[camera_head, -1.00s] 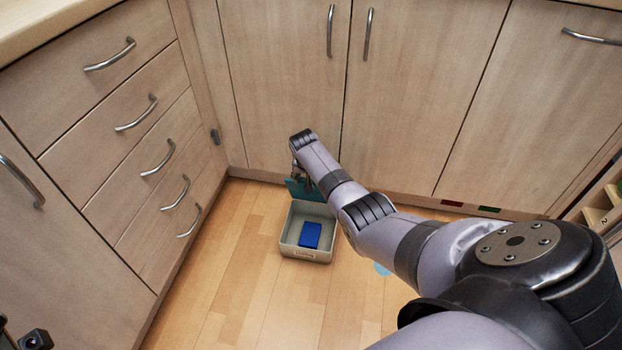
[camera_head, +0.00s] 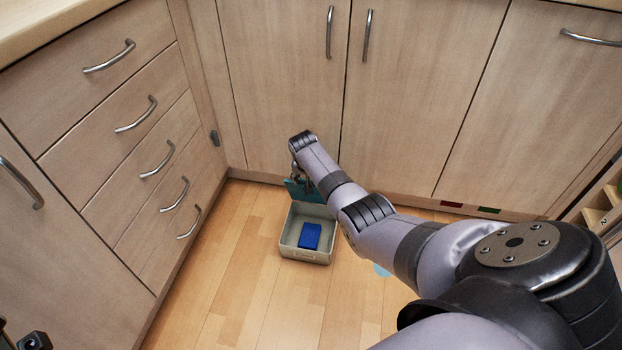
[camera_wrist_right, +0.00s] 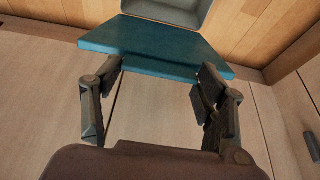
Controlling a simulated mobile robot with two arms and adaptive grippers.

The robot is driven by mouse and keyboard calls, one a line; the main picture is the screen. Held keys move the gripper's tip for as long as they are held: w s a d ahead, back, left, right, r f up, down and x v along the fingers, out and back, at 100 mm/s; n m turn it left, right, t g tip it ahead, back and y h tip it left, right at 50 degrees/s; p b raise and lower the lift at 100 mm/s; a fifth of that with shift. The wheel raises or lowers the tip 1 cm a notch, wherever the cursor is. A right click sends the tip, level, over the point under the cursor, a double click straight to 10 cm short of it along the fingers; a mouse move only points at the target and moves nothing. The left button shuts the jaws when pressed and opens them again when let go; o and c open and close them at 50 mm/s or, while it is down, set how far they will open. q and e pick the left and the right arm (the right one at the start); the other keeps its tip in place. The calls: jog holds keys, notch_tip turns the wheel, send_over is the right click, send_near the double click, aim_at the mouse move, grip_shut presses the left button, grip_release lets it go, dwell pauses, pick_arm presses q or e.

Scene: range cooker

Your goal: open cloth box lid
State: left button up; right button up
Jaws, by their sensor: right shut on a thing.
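The cloth box (camera_head: 288,238) is a pale open box on the floor near the cabinet corner, with a blue block (camera_head: 310,236) inside. Its teal lid (camera_head: 303,191) stands raised at the far side of the box; the lid also fills the upper middle of the right wrist view (camera_wrist_right: 160,48). My right gripper (camera_head: 302,176) reaches down behind the lid, partly hidden by its own arm.
Wooden drawers (camera_head: 150,150) with metal handles stand on the left, and cabinet doors (camera_head: 420,90) stand close behind the box. The wooden floor (camera_head: 235,270) in front and to the left of the box is clear. A small light-blue item (camera_head: 382,269) lies beside my arm.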

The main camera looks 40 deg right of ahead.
jog(key=o, duration=1.7)
jog(key=shift+r, duration=0.1)
jog(key=v, duration=1.1)
jog(key=shift+r, duration=0.35)
jog(key=shift+s+a, duration=0.1)
jog(key=shift+s, duration=0.05)
